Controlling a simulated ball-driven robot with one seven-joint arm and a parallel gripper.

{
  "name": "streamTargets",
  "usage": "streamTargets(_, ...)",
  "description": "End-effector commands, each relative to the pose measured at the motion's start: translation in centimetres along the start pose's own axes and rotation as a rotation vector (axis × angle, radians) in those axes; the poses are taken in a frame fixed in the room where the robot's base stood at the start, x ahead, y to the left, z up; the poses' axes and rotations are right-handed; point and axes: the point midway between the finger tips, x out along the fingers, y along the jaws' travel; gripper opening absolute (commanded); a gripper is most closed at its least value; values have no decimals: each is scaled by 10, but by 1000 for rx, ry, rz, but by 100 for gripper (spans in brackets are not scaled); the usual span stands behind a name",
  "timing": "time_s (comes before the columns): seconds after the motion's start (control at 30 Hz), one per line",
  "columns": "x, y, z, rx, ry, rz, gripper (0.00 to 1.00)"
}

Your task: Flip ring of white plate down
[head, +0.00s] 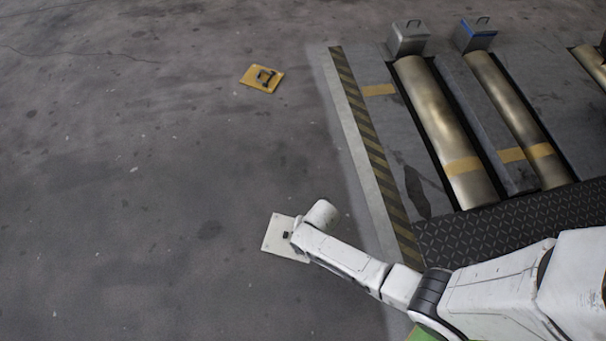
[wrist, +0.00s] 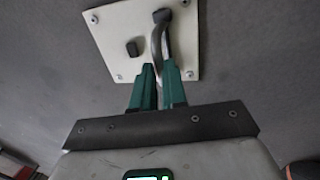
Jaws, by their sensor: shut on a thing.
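The white plate (head: 276,234) lies on the grey floor left of the striped edge, partly covered by my arm in the head view. In the wrist view the white plate (wrist: 112,43) has bolts near its corners and a small dark block (wrist: 132,49) on it. The dark ring (wrist: 158,40) rises from a mount at the plate's upper right and curves toward me. My gripper (wrist: 158,73) has green fingers closed around the near end of the ring. The fingertips hide that end. In the head view my gripper is hidden behind the arm.
A yellow plate (head: 262,78) with a dark ring lies farther back on the floor. On the right are metal rollers (head: 445,130) with lidded boxes (head: 408,38) at their far ends and a striped edge (head: 375,150). The floor to the left is clear.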

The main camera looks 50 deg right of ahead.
Motion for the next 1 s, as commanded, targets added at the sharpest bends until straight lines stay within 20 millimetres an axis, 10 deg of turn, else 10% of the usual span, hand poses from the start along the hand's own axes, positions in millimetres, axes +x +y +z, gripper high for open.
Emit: streamTargets(1.0, 16, 33, 2, -3, -2, -381, 0)
